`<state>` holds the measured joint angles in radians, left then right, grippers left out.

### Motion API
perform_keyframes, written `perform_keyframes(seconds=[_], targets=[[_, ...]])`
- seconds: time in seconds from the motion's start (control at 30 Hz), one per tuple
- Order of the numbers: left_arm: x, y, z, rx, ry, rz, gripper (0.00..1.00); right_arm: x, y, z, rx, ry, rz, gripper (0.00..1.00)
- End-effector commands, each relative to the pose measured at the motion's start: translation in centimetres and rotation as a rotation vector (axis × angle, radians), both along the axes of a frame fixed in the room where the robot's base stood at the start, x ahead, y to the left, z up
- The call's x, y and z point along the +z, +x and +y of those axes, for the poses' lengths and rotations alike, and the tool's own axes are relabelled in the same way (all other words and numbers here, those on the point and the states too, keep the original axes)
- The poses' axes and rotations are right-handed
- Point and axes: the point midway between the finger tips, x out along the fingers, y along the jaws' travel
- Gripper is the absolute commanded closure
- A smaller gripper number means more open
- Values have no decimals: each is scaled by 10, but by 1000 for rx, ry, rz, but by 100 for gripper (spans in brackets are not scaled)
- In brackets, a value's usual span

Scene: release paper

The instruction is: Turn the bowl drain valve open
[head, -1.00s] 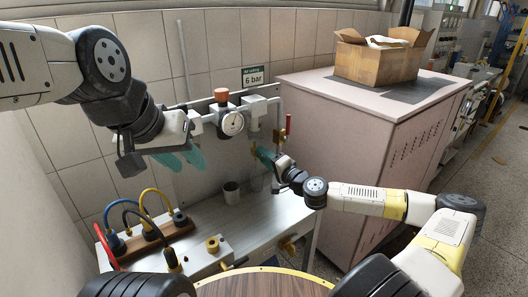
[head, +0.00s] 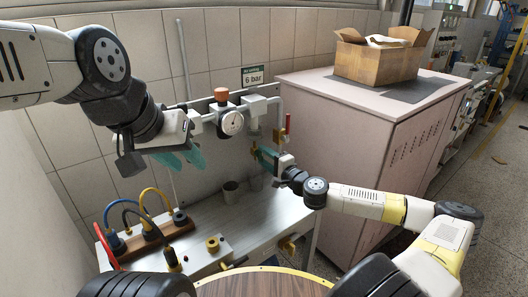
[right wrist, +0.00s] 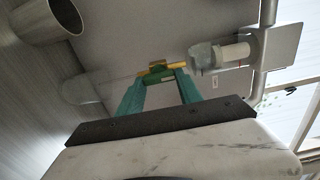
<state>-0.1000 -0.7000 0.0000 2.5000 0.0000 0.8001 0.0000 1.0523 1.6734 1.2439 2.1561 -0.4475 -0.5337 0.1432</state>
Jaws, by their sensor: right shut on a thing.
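The air unit on the wall panel has a filter bowl (head: 255,134) with a brass drain valve (head: 254,151) below it. My right gripper (head: 264,154) reaches in from the right at the valve's height. In the right wrist view its teal fingers (right wrist: 158,76) converge and are shut on the brass drain valve (right wrist: 154,68), beside the clear bowl (right wrist: 206,56). The fingers hide part of the valve. My left gripper (head: 183,158) hangs in front of the panel at the left, fingers apart and empty.
A gauge (head: 231,123) with an orange knob (head: 221,94) sits left of the bowl. A red-handled valve (head: 288,122) is close to the right. A grey cup (head: 230,192) stands on the bench below. Hoses on a wooden block (head: 155,238) occupy the bench's left.

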Motion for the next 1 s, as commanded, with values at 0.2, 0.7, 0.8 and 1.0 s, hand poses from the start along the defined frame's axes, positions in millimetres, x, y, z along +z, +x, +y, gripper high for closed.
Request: perform_keyframes(seconds=[0.2,0.7,0.8,1.0], targets=[[0,0,0,0,0,0,64,-1,0,-1,-2,1,3,37],[0,0,0,0,0,0,64,-1,-16,-13,-2,0,3,36],[0,0,0,0,0,0,64,-1,-30,-24,-4,0,1,36],[0,0,0,0,0,0,64,-1,-54,-42,-3,0,3,36]])
